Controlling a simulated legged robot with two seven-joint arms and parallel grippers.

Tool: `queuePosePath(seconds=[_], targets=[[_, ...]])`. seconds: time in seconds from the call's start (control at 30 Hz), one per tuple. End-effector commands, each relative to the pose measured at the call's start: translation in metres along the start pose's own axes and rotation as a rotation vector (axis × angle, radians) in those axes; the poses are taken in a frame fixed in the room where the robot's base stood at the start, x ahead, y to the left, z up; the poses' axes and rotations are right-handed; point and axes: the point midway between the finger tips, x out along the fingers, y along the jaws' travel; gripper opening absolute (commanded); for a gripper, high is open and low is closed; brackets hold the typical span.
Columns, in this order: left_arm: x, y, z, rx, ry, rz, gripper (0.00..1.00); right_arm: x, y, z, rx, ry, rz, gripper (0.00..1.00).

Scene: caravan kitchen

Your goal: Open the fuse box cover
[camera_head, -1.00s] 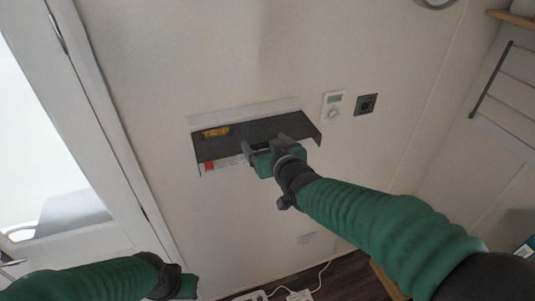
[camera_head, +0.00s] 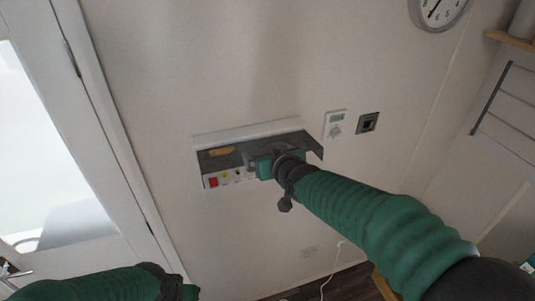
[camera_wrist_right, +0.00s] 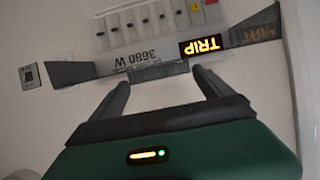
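The white fuse box (camera_head: 245,131) is on the wall. Its dark cover (camera_head: 225,162) is tilted out and up, with a row of switches and a red one showing below it. My right gripper (camera_wrist_right: 160,76) is at the cover's front edge. In the right wrist view its two fingers are apart, with a grey tab or edge of the cover between or just beyond their tips; contact is unclear. The inverted panel there shows switches, a lit "TRIP" sign and "3680 W". My left gripper (camera_head: 188,291) is low at the bottom edge, its fingers hidden.
A white thermostat (camera_head: 335,124) and a grey socket (camera_head: 367,122) are on the wall right of the box. A door frame (camera_head: 120,140) stands at the left. A clock and a wooden shelf (camera_head: 511,40) are at upper right. The wall below the box is mostly clear.

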Motion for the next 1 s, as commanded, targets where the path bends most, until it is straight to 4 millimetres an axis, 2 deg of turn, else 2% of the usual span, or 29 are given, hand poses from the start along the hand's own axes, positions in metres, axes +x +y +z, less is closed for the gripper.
queuePosePath(seconds=[0.27,0.43,0.5,0.6,0.67,0.77,0.83,1.0], targets=[[0.000,0.000,0.000,0.000,0.000,0.000,0.00,-0.001,0.000,0.001,0.000,-0.001,0.000,1.00],[0.011,0.000,0.003,0.000,0.000,0.000,0.00,-0.017,-0.001,0.002,-0.001,0.003,-0.001,1.00],[0.019,0.000,0.004,0.000,0.000,0.000,0.00,-0.032,-0.001,0.004,-0.001,0.005,-0.001,1.00],[0.017,0.000,0.004,0.000,-0.001,0.000,0.00,-0.064,-0.001,-0.001,-0.001,0.004,-0.004,1.00],[-0.002,0.000,0.000,0.000,-0.001,0.000,0.00,-0.085,-0.001,-0.008,0.000,0.000,-0.003,1.00],[-0.006,0.000,-0.002,0.000,0.001,0.000,0.00,-0.112,0.002,-0.004,0.002,0.000,0.003,1.00],[0.005,0.000,0.001,0.000,0.001,0.000,0.00,-0.127,0.002,0.002,0.001,0.003,0.003,1.00],[0.015,0.000,0.004,0.000,0.000,0.000,0.00,-0.154,0.001,0.002,0.000,-0.001,0.000,1.00]])
